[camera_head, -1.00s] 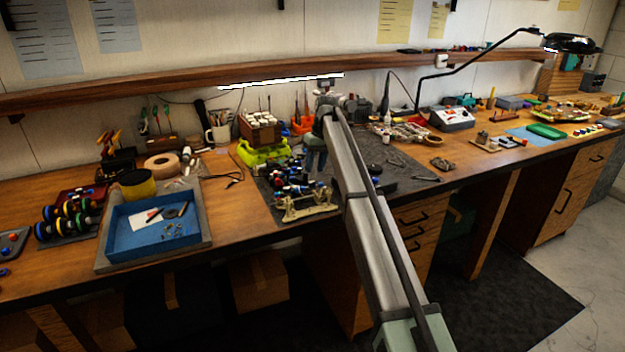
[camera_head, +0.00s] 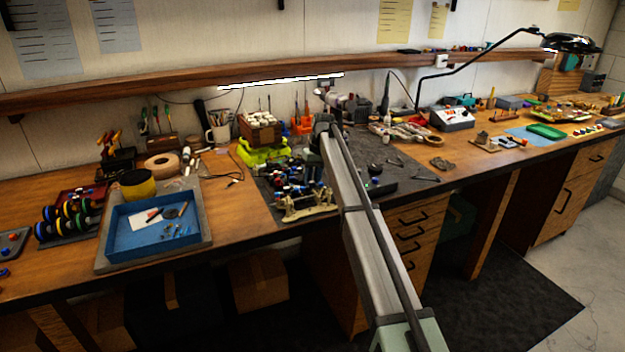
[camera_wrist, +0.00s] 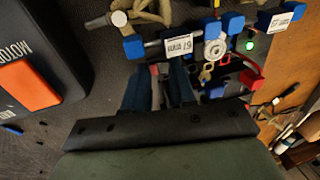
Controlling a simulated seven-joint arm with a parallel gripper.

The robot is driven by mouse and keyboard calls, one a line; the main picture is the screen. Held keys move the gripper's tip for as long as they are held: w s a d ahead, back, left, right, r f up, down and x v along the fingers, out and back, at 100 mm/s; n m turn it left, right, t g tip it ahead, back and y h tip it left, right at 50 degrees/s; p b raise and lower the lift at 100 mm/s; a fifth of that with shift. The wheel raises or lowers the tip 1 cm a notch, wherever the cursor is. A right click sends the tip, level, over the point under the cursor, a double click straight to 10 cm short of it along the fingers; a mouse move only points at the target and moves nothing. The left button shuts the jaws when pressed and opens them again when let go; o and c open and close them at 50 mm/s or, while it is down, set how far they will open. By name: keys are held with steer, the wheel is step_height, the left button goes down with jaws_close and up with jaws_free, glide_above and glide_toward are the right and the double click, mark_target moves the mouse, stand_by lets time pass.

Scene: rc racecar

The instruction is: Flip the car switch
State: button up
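The car (camera_head: 308,200) sits on the dark mat at the middle of the bench, a low chassis with blue, red and black parts. In the wrist view its white-labelled part (camera_wrist: 178,45), a round silver part and a lit green light (camera_wrist: 250,45) show close up. A red-and-black part (camera_wrist: 238,92) lies to the right of my fingers. My gripper (camera_wrist: 158,78) is right beside these parts; its dark fingers point at the chassis, and contact cannot be told. I cannot pick out the switch for certain. In the head view my arm partly hides the gripper and the car.
A black box (camera_wrist: 65,50) with an orange button and a "MOTOR" label lies left of the gripper. A blue tray (camera_head: 120,232) stands on the left. A yellow-green car body (camera_head: 262,153) and a parts crate (camera_head: 258,128) stand behind the car. Loose tools lie to the right.

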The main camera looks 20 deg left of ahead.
jaws_close()
steer(key=shift+s+a+t+h, duration=0.3)
steer(key=shift+s+t+h, duration=0.05)
steer(key=shift+t+h, duration=0.45)
steer(key=shift+s+a+t+h, duration=0.1)
steer(key=shift+a+t+h, duration=0.05)
steer(key=shift+t+h, duration=0.65)
steer(key=shift+o, duration=1.7)
jaws_free()
